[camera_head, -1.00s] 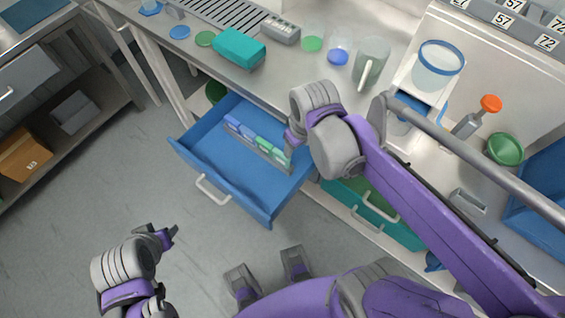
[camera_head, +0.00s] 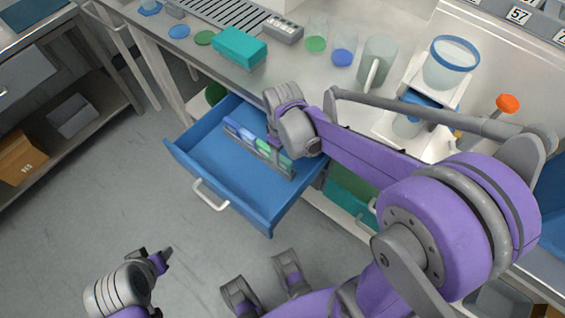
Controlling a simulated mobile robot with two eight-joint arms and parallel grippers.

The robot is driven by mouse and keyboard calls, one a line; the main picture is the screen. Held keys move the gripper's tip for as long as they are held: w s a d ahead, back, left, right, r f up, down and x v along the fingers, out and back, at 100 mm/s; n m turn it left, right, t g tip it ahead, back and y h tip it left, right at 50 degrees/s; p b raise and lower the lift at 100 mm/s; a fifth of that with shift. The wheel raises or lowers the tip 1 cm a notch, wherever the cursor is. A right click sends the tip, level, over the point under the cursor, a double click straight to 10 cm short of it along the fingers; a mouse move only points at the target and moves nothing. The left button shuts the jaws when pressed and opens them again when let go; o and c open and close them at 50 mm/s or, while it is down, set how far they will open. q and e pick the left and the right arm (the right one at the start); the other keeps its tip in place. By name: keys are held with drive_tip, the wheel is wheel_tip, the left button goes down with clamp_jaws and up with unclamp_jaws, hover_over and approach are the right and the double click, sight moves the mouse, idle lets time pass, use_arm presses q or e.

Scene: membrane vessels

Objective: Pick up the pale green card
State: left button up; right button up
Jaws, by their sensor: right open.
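The pale green card (camera_head: 284,160) stands at the right end of a grey rack (camera_head: 291,169) inside the open blue drawer, partly hidden. A greener card (camera_head: 263,145) and blue cards (camera_head: 236,130) stand in the same rack to its left. My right gripper (camera_head: 271,137) is open, over the rack near the greener card. Its wrist hides much of its fingers, and I see no card held. My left gripper (camera_head: 166,257) is low in the view, away from the drawer, and its jaw opening is unclear.
The blue drawer (camera_head: 215,170) is pulled out below the counter. The floor left of the drawer is clear.

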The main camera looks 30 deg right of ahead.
sight(283, 165)
drive_tip(key=shift+f, duration=1.45)
clamp_jaws()
